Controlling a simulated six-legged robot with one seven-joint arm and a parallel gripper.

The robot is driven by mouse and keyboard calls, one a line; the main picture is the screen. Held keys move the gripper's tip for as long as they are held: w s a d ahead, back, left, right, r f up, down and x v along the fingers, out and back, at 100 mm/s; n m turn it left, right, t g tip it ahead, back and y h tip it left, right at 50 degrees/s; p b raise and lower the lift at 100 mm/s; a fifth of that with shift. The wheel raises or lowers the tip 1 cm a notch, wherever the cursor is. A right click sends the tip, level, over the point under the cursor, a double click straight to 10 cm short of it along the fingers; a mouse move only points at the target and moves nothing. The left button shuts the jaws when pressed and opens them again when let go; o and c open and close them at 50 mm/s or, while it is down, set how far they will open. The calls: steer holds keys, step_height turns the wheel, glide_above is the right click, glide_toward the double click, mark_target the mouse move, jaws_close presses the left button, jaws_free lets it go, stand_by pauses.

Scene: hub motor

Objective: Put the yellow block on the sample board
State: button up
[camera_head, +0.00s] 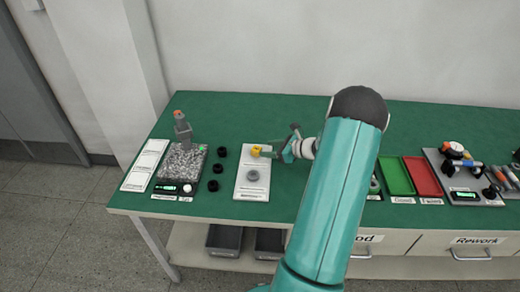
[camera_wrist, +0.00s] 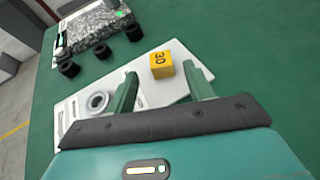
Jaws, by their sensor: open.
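The yellow block (camera_head: 256,151), marked "30" in the wrist view (camera_wrist: 161,65), appears to rest on a white board (camera_head: 252,185) near its far end. A grey ring (camera_head: 253,175) lies on the same board, nearer its front; it also shows in the wrist view (camera_wrist: 97,102). I take this white board (camera_wrist: 150,92) to be the sample board, but its label is too small to read. My gripper (camera_head: 279,146) is open and empty, just right of the block. In the wrist view its fingers (camera_wrist: 162,88) are spread, with the block beyond their tips.
Left of the board are several black rings (camera_head: 213,185) and a granite plate with a gauge stand (camera_head: 181,163). A white panel (camera_head: 145,165) lies at the far left. Green (camera_head: 395,176) and red (camera_head: 422,177) trays lie right of my arm. Green mat behind the board is clear.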

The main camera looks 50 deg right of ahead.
steer(key=v, duration=0.5)
steer(key=shift+s+r, duration=0.1)
steer(key=shift+s, duration=0.05)
stand_by(0.4)
